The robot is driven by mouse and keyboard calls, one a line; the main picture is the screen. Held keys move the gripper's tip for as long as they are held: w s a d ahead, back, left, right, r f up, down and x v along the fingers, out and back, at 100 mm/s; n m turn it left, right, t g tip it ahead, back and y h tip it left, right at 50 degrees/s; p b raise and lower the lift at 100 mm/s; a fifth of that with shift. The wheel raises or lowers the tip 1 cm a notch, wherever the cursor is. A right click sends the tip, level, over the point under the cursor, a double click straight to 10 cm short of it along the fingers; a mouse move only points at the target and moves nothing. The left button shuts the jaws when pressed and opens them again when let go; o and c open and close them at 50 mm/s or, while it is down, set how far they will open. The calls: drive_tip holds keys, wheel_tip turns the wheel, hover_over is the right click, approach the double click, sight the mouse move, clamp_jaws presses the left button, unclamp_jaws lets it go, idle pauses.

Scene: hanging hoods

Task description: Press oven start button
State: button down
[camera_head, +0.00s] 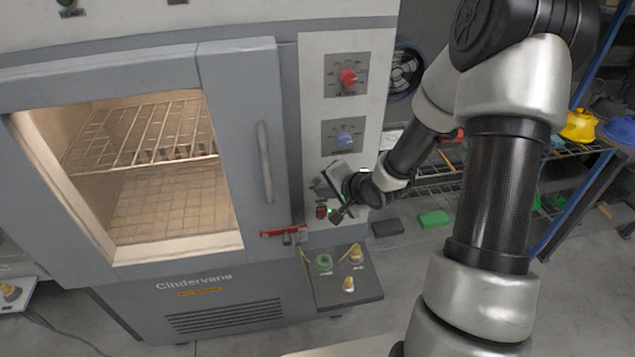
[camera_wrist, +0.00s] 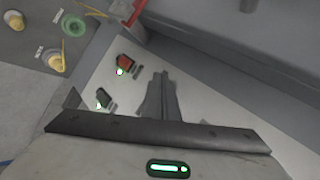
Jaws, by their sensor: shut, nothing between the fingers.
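The oven (camera_head: 262,70) is a grey cabinet with a lit chamber behind a windowed door. Its pale control panel (camera_head: 312,120) stands right of the door. I cannot read which is start. My gripper (camera_head: 338,215) is shut and empty, close to the panel by the red button. In the wrist view its fingertips (camera_wrist: 160,76) show beside both buttons; contact cannot be told.
A red knob (camera_head: 348,76) and a blue knob (camera_head: 345,138) sit higher on the panel. A red latch (camera_head: 283,231) is at the door's lower corner. Below, a grey shelf (camera_head: 322,296) carries a green button and yellowish knobs. Shelving with coloured items stands at right.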

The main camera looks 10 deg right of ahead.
drive_tip(key=shift+s, duration=2.55)
